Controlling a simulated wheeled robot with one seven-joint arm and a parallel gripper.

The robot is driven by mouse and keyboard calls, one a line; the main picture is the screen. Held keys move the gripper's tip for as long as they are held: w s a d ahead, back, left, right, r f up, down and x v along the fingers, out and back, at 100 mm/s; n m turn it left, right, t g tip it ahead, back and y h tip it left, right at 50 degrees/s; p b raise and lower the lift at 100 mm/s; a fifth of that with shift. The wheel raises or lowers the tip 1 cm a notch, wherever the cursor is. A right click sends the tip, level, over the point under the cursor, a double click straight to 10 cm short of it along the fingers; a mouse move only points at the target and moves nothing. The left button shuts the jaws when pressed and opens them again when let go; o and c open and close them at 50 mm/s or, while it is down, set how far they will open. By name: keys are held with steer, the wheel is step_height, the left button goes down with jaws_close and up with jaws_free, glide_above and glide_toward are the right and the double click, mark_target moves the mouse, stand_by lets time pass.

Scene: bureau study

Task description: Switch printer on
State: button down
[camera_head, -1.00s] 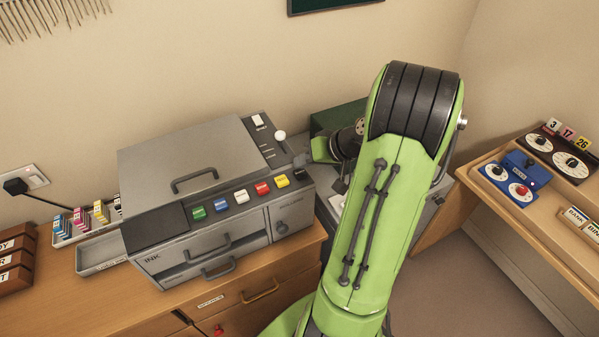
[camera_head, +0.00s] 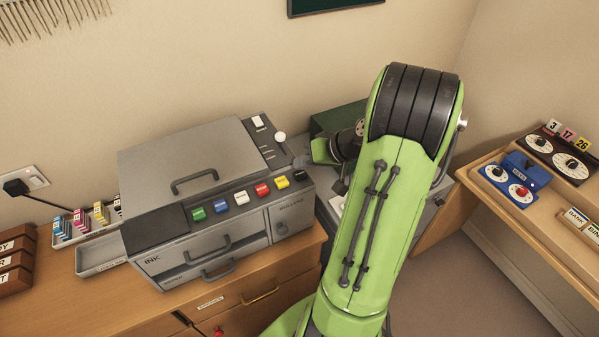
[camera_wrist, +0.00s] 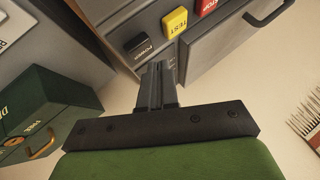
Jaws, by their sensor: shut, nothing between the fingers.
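The grey printer (camera_head: 190,170) stands on the wooden cabinet, with a row of coloured buttons along its front top edge. The black button marked POWER (camera_wrist: 139,47) shows in the wrist view, beside the yellow TEST button (camera_wrist: 175,22) and the red STOP button (camera_wrist: 205,5). In the head view the black button (camera_head: 299,175) is at the right end of the row. My gripper (camera_wrist: 156,68) is shut and empty, its tips close to the POWER button; I cannot tell whether they touch. In the head view my arm hides the fingers.
A green box (camera_wrist: 40,115) with a brass handle is at the left in the wrist view. Ink cartridges (camera_head: 82,222) stand left of the printer. A wooden desk (camera_head: 510,205) with dials is at the right, and the printer's lid (camera_head: 180,155) is closed.

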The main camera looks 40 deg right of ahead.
mark_target(304, 174)
steer(key=shift+f, duration=0.1)
stand_by(0.5)
steer(key=shift+f+b, duration=0.35)
steer(key=shift+b, duration=0.15)
steer(key=shift+f+b, duration=0.4)
steer(key=shift+f, duration=0.05)
steer(key=shift+r, duration=0.1)
steer(key=shift+r+p, duration=0.75)
steer(key=shift+r, duration=0.05)
step_height(304, 174, up, 6)
steer(key=p, duration=0.4)
steer(key=shift+p, duration=0.4)
